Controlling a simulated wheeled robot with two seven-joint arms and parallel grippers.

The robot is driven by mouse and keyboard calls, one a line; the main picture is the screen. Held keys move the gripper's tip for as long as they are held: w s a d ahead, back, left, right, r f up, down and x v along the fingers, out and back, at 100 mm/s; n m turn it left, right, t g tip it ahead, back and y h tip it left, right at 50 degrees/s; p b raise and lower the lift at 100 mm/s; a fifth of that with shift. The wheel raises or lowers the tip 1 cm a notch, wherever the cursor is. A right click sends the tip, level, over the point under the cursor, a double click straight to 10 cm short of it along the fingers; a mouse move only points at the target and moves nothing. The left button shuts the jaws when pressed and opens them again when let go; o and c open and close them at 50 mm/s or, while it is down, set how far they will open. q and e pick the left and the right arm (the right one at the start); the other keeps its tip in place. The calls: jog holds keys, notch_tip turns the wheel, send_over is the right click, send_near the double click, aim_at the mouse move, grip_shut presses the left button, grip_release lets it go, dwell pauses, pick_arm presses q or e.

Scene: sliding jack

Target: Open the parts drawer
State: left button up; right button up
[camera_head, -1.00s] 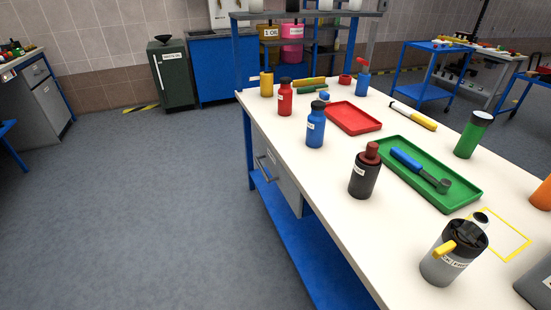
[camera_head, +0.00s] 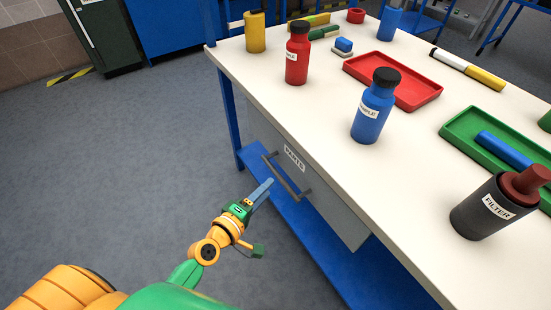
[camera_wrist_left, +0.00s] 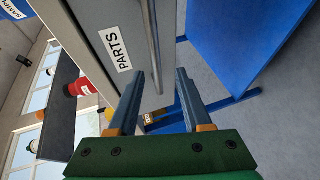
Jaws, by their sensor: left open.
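The parts drawer (camera_head: 290,160) is a grey front labelled PARTS under the white worktop, and it looks shut. Its dark bar handle (camera_head: 287,178) stands out from the front. In the left wrist view the PARTS front (camera_wrist_left: 108,35) is close, and the handle (camera_wrist_left: 152,45) runs down between my two fingers. My left gripper (camera_head: 265,186) is open and empty, just in front of the handle in the head view; it fills the lower middle of the left wrist view (camera_wrist_left: 160,78). I cannot tell whether a finger touches the handle. My right gripper is not in view.
The worktop (camera_head: 310,110) holds a red bottle (camera_head: 297,55), a blue bottle (camera_head: 373,108), a dark filter (camera_head: 485,212), a red tray (camera_head: 432,92) and a green tray (camera_head: 455,128). A blue lower shelf (camera_head: 325,245) lies below the drawer. The floor to the left is clear.

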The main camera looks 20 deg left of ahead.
aim_at(280, 176)
pick_arm(q)
jog(key=shift+d+r+b+x, duration=0.15)
jog(key=shift+b+x, duration=0.1)
jog(key=shift+x, duration=1.45)
jog(key=shift+d+r+b+x, duration=0.1)
jog(key=shift+b+x, duration=0.1)
jog(key=shift+x, duration=1.55)
grip_shut()
